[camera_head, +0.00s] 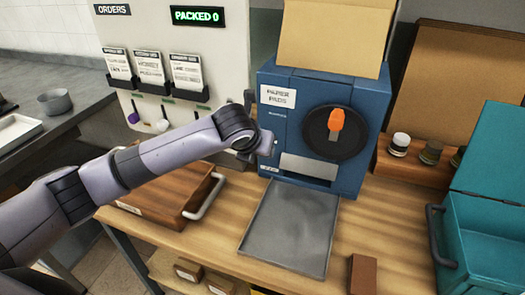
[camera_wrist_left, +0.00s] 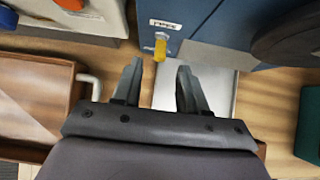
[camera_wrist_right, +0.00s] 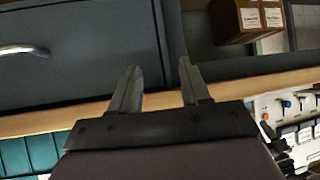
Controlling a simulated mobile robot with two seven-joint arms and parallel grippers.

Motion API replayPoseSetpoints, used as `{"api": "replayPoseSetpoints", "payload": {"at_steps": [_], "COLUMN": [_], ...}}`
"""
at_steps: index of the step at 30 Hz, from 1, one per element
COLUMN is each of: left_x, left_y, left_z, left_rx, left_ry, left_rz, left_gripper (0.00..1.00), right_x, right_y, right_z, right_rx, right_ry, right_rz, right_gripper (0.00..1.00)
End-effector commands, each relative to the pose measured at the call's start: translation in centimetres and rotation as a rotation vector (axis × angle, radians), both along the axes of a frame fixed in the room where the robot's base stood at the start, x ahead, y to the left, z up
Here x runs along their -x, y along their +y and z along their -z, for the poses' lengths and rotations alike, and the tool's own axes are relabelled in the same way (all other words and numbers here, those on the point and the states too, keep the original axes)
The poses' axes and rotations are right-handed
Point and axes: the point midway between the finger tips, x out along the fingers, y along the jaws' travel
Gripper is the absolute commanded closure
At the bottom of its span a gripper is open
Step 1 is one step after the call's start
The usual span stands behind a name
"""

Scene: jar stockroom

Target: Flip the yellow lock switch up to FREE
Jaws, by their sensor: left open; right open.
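The yellow lock switch (camera_wrist_left: 160,46) shows in the left wrist view, on the front of the blue dispenser (camera_wrist_left: 190,15), just below a small white label (camera_wrist_left: 165,24). It hangs beyond my left gripper (camera_wrist_left: 159,70), roughly in line with the gap between the fingers. My left gripper is open and empty, with the switch apart from its fingertips. In the head view the left wrist is in front of the lower left of the blue dispenser (camera_head: 350,92), and I cannot make out the switch there. My right gripper (camera_wrist_right: 160,66) is open and empty, away from the dispenser.
The dispenser has a black dial with an orange handle (camera_head: 336,120). A grey tray (camera_head: 290,228) lies before it. A brown wooden box (camera_head: 165,215) with a metal handle is left, a teal box (camera_head: 490,240) right. A dark drawer front (camera_wrist_right: 80,60) fills much of the right wrist view.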

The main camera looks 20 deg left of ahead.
Motion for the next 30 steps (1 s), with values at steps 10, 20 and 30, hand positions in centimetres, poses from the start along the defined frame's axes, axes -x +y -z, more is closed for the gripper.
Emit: {"api": "replayPoseSetpoints", "payload": {"at_steps": [10, 20, 30], "left_x": [1.4, 1.4, 5.2], "left_y": [0.0, 0.0, -3.2], "left_z": [-1.7, -1.7, 2.1], "left_rx": [0.0, 0.001, 0.225], "left_ry": [-0.001, 0.0, 0.071], "left_rz": [0.0, -0.001, -0.148], "left_gripper": [0.57, 0.57, 0.57], "right_x": [0.0, 0.0, 0.0], "right_y": [0.0, 0.0, 0.0], "right_z": [0.1, 0.1, 0.1], "right_rx": [0.0, 0.0, 0.001], "right_ry": [0.0, 0.0, 0.0], "right_rz": [0.0, 0.0, -0.001], "right_gripper": [0.54, 0.54, 0.54]}}
